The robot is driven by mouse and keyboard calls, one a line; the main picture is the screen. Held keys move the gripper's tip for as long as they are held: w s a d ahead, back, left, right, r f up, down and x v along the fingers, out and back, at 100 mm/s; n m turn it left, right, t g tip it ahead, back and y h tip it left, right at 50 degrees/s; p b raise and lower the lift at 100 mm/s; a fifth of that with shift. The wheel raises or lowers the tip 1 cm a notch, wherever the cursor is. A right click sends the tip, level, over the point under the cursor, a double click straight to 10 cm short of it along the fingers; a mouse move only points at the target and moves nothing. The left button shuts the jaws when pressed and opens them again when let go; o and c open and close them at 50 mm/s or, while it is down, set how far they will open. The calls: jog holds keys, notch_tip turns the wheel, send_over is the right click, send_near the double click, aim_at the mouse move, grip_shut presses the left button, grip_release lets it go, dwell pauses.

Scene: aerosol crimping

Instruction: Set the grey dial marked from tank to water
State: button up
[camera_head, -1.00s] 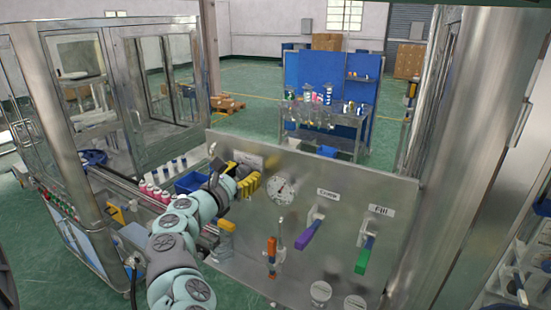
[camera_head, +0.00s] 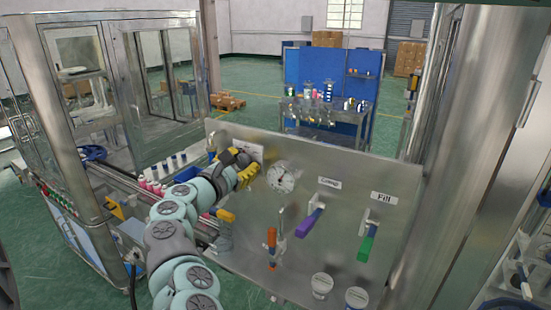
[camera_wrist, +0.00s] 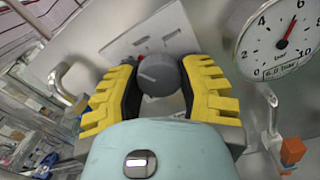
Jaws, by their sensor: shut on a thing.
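The grey dial (camera_wrist: 158,75) is a round knob with a pale pointer line, in the middle of the wrist view. It sits on a metal panel below a white label plate (camera_wrist: 145,38) whose writing I cannot read. My gripper (camera_wrist: 160,85) has black fingers with yellow ribbed backs, one on each side of the dial, shut on it. In the head view my gripper (camera_head: 247,174) is at the upper left of the panel (camera_head: 330,240), left of the gauge, and it hides the dial there.
A pressure gauge (camera_head: 281,178) is close right of my gripper. An orange-handled valve (camera_head: 271,240), a purple lever (camera_head: 309,222) and a green lever (camera_head: 367,243) stick out further right. A metal handle (camera_wrist: 66,82) stands left of the dial in the wrist view.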

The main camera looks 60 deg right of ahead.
jog(key=m+b, duration=0.2)
jog(key=m, duration=0.1)
jog(key=shift+f+b, duration=0.2)
jog(key=shift+b, duration=0.2)
jog(key=shift+w+r+m+b, duration=0.1)
jog(key=shift+r+m+b, duration=0.05)
jog(key=shift+m+b, duration=1)
jog(key=shift+m, duration=0.35)
jog(key=o, duration=1.2)
jog(key=shift+r, duration=0.1)
jog(key=shift+s+a, duration=0.2)
jog(key=shift+a, duration=1.8)
jog(key=shift+s+a, duration=0.15)
jog(key=shift+a, duration=1.8)
jog(key=shift+s+a, duration=0.2)
jog(key=shift+a, duration=1.8)
